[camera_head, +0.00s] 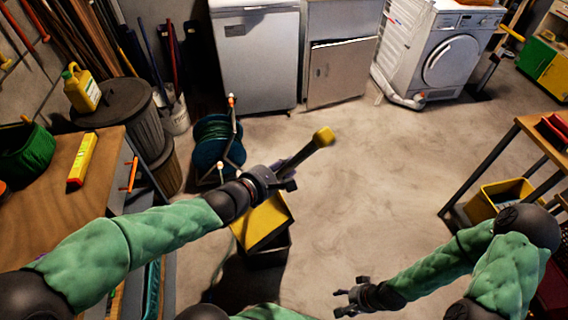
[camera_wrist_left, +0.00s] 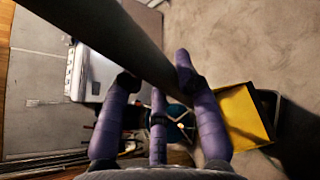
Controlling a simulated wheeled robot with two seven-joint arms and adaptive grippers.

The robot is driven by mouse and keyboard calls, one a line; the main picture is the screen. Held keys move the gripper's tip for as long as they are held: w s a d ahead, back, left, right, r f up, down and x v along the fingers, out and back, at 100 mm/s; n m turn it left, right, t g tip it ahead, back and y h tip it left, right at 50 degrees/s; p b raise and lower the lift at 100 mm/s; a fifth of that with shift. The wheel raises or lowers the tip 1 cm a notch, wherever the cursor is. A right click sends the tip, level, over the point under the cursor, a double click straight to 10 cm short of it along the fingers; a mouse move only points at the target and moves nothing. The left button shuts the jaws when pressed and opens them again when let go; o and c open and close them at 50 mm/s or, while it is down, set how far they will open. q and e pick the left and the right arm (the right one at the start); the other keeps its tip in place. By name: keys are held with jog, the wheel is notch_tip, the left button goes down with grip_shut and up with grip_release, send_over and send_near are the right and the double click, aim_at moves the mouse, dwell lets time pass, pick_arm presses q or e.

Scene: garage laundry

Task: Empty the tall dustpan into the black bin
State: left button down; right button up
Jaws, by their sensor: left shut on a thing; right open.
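The tall dustpan has a dark handle with a yellow end (camera_head: 323,138) and a yellow pan (camera_head: 262,224). My left gripper (camera_head: 283,180) is shut on the handle; in the left wrist view the dark handle (camera_wrist_left: 115,40) runs across between its fingers (camera_wrist_left: 160,78). The yellow pan also shows there (camera_wrist_left: 243,115). The black bin (camera_head: 268,257) stands on the floor, its top largely covered by the pan; I cannot tell whether they touch. Its dark rim shows in the left wrist view (camera_wrist_left: 269,105). The pan's contents are hidden. My right gripper (camera_head: 345,298) is open and empty.
A green hose reel (camera_head: 212,143) stands just behind the bin. A wooden workbench (camera_head: 40,215) is at the left, with a grey trash can (camera_head: 118,112) beyond it. A table (camera_head: 540,130) with a yellow tub (camera_head: 497,198) below is at the right. The middle floor is clear.

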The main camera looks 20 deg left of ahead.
pick_arm(q)
jog(key=shift+r+n+g+h+p, duration=0.85)
jog(key=shift+r+n+p, duration=0.85)
jog(key=shift+p, duration=3.25)
jog(key=shift+h+p, duration=0.25)
jog(key=shift+p, duration=0.05)
jog(key=shift+w, duration=0.15)
